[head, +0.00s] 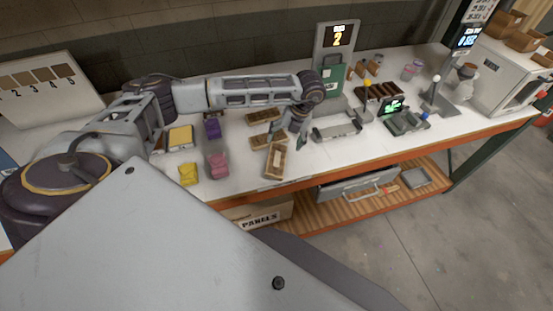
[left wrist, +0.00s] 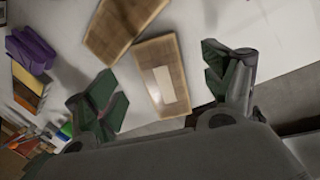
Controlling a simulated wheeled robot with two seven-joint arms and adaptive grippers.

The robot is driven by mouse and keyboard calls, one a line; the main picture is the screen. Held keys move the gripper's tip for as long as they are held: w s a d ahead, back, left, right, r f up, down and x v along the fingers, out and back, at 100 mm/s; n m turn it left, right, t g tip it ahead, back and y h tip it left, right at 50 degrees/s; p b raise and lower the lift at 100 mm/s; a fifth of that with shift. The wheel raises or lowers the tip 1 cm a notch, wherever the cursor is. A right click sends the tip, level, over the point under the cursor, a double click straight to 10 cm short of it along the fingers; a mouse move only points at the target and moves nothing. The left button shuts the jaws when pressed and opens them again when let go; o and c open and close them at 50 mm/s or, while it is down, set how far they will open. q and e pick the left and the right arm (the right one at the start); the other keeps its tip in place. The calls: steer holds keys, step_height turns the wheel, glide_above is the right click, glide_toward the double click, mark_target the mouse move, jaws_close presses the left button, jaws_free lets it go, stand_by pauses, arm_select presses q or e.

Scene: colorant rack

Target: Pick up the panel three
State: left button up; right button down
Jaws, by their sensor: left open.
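Several flat wooden panels lie on the white workbench: a far panel (head: 265,117), a middle panel (head: 266,139) and a near panel (head: 276,161). I cannot read a number on any of them, so I cannot tell which is panel three. My left gripper (head: 290,141) is open and empty over the near panel. In the left wrist view, a panel with a pale label (left wrist: 163,84) lies between the spread fingers of this gripper (left wrist: 165,82), below them. Another panel (left wrist: 122,28) lies just beyond it. My right gripper is not in view.
Purple (head: 212,128), pink (head: 217,165) and yellow (head: 188,174) items lie left of the panels. A grey tray (head: 337,131) stands to their right. A green container (head: 332,82) stands behind. A numbered sample board (head: 45,88) leans at the far left.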

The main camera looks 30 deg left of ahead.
mark_target(278, 150)
arm_select(q)
steer(key=shift+f, duration=0.2)
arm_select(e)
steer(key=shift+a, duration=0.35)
arm_select(q)
steer(key=shift+s+a+f, duration=0.1)
steer(key=shift+s+p+x, duration=0.25)
steer(key=shift+p+x, duration=0.45)
steer(key=shift+x, duration=0.45)
steer(key=shift+p+x, duration=0.3)
steer(key=shift+x, duration=1)
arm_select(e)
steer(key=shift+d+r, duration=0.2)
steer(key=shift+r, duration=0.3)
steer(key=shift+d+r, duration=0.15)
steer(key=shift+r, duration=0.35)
arm_select(q)
steer(key=c, duration=1.2)
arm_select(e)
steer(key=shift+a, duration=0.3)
arm_select(q)
steer(key=shift+c, duration=0.2)
